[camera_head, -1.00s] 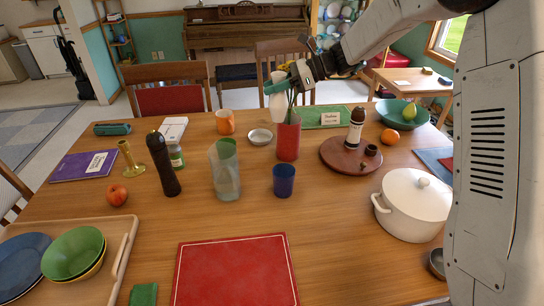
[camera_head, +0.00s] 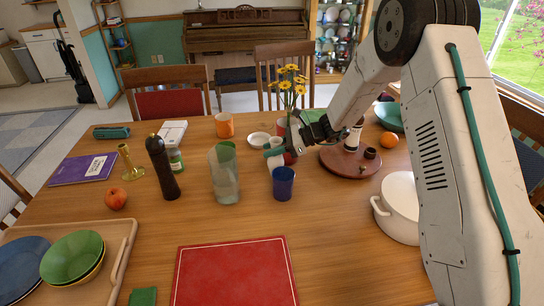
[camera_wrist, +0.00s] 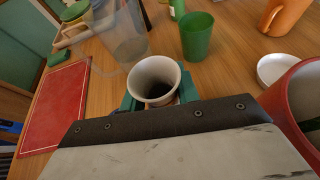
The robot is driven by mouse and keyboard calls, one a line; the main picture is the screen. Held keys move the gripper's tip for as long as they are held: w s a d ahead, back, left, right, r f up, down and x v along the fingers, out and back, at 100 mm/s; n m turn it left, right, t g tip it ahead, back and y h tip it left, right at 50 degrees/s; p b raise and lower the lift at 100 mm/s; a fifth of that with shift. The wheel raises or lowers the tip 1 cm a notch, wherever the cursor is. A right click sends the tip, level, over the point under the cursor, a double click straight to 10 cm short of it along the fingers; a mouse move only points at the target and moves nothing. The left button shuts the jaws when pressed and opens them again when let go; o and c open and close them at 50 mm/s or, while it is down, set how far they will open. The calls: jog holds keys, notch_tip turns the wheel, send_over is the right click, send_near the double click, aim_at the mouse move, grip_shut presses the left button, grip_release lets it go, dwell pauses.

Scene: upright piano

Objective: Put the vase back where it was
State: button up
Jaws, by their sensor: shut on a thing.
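The white vase (camera_head: 277,162) is held upright in my gripper (camera_head: 273,153), low over the table between the blue cup and the small white bowl. The wrist view shows the empty, round mouth of the vase (camera_wrist: 154,80) between the teal fingers of my gripper (camera_wrist: 153,98). I cannot tell whether its base touches the table. A red vase (camera_wrist: 296,105) with green stems stands close by at the right in the wrist view. In the head view its yellow flowers (camera_head: 290,82) show, but my gripper hides most of its body.
The blue cup (camera_head: 283,184) stands just in front of the white vase. A clear tumbler (camera_head: 225,178) is to the left, and the small white bowl (camera_head: 259,139) is behind. A round wooden board (camera_head: 345,163) lies to the right. Bare table lies between the cup and the red mat (camera_head: 236,271).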

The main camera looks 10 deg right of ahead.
jog(key=shift+f, duration=1.5)
jog(key=shift+f, duration=0.1)
jog(key=shift+f, duration=0.1)
jog(key=o, duration=1.1)
jog(key=shift+r, duration=0.3)
jog(key=v, duration=1.2)
